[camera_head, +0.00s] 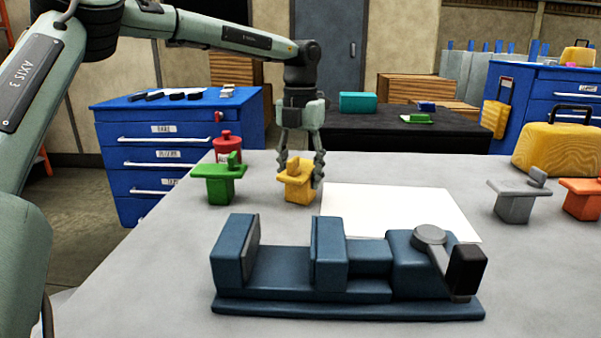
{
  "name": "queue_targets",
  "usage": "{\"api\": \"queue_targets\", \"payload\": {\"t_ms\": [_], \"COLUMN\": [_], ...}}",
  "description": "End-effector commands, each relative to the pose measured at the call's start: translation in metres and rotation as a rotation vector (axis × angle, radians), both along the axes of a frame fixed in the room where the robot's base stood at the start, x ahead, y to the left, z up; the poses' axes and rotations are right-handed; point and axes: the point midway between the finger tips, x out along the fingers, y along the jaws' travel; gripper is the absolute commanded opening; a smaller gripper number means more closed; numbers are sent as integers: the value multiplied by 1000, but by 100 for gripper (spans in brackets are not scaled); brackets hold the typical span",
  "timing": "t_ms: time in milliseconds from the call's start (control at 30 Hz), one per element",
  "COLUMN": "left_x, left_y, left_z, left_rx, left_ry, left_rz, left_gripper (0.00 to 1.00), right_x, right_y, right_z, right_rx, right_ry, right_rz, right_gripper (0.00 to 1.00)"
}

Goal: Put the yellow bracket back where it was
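The yellow bracket (298,191) stands upright on the grey table, behind the blue vise and just left of the white sheet. My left gripper (302,174) points down over it from above. Its two fingers are apart, one on each side of the bracket's upper part. I cannot tell whether they press on it or only stand around it. The fingertips overlap the bracket in the picture. My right gripper is not in view.
A green bracket (219,184) stands left of the yellow one, with a red canister (228,147) behind it. The blue vise (345,268) fills the front. A white sheet (398,210) lies flat. A grey bracket (516,200) and an orange bracket (582,198) stand at the right.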

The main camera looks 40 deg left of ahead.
Motion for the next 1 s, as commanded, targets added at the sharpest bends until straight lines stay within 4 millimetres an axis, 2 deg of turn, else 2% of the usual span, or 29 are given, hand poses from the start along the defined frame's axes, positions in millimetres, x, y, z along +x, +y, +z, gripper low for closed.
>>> {"api": "queue_targets", "payload": {"t_ms": [100,467,567,800,1000], "left_x": [0,0,1,1,1], "left_y": [0,0,0,0,0], "left_z": [0,5,17,70,106], "left_rx": [0,-1,1,2,1], "left_ry": [0,0,-3,-5,-3], "left_rz": [0,0,1,1,1], "left_gripper": [68,68,68,68,68], "right_x": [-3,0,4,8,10], "right_y": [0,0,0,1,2], "right_z": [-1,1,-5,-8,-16], "right_rx": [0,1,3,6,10], "right_ry": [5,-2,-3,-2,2], "right_rz": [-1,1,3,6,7], "right_gripper": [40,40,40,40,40]}}
